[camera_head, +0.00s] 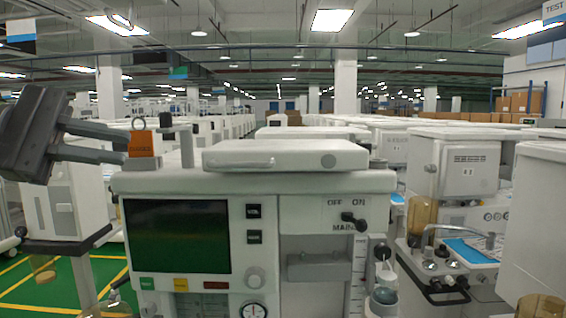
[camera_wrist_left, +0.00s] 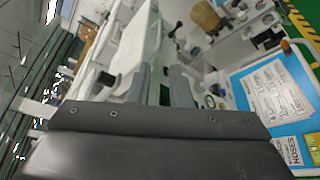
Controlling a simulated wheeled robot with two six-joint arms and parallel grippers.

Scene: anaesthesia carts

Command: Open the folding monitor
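The folding monitor (camera_head: 285,156) is a white flat panel lying folded down on top of the anaesthesia cart (camera_head: 130,184) in the middle of the head view. In the left wrist view the white panel (camera_wrist_left: 137,40) appears beyond the fingers. My left gripper (camera_head: 127,146) is at the left of the head view, its two grey fingers pointing right and spread apart, left of the panel and apart from it. In the left wrist view the left gripper (camera_wrist_left: 160,84) shows a gap with nothing clearly held in it. My right gripper is in neither view.
An orange block (camera_head: 141,143) with a ring stands by the left fingertips. A grey post (camera_head: 186,147) rises between it and the panel. The cart front has a dark green screen (camera_head: 176,236) and knobs. Other carts (camera_head: 467,165) stand close on the right. Space above the panel is clear.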

